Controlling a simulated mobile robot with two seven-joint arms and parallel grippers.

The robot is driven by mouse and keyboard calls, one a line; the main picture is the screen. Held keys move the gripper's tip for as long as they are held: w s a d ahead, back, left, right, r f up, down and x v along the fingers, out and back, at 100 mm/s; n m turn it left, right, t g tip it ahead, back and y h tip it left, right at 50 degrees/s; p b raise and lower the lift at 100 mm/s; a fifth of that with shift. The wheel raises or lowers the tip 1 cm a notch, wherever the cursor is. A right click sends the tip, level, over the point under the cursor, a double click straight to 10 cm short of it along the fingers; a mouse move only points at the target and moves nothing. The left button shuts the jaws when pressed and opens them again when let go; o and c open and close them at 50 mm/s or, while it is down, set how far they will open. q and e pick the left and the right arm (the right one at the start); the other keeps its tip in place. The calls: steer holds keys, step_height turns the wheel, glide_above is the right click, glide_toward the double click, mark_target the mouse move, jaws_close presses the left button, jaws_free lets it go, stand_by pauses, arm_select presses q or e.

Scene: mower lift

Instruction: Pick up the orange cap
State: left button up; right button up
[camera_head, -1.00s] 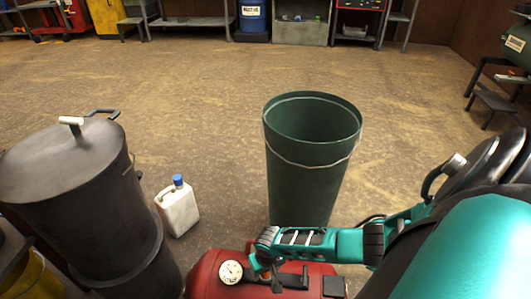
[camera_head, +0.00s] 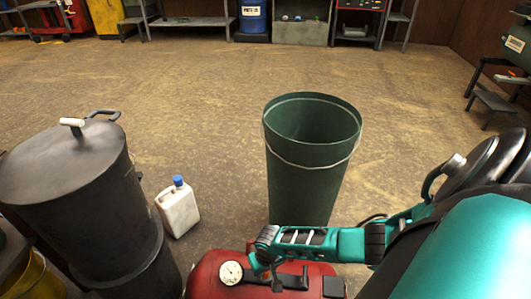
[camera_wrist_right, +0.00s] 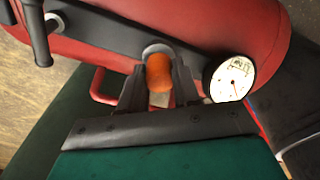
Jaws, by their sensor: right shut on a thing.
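The orange cap (camera_wrist_right: 159,73) shows in the right wrist view, between the two dark fingers of my right gripper (camera_wrist_right: 158,80). The fingers are shut on it. A pale rounded part sits at the cap's far end, and I cannot tell whether the cap is still joined to it. In the head view my right gripper (camera_head: 267,270) is low over the red tank (camera_head: 208,270), and the cap is hidden there. My left gripper is not in view.
A round white gauge (camera_wrist_right: 232,78) on the red tank is close to the right finger. A green open bin (camera_head: 305,180) stands just behind. A white jug (camera_head: 178,210) and a black lidded drum (camera_head: 75,200) are to the left. The floor beyond is clear.

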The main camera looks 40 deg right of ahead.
step_height(320, 180, up, 19)
steer(key=p, duration=0.9)
steer(key=shift+p, duration=0.35)
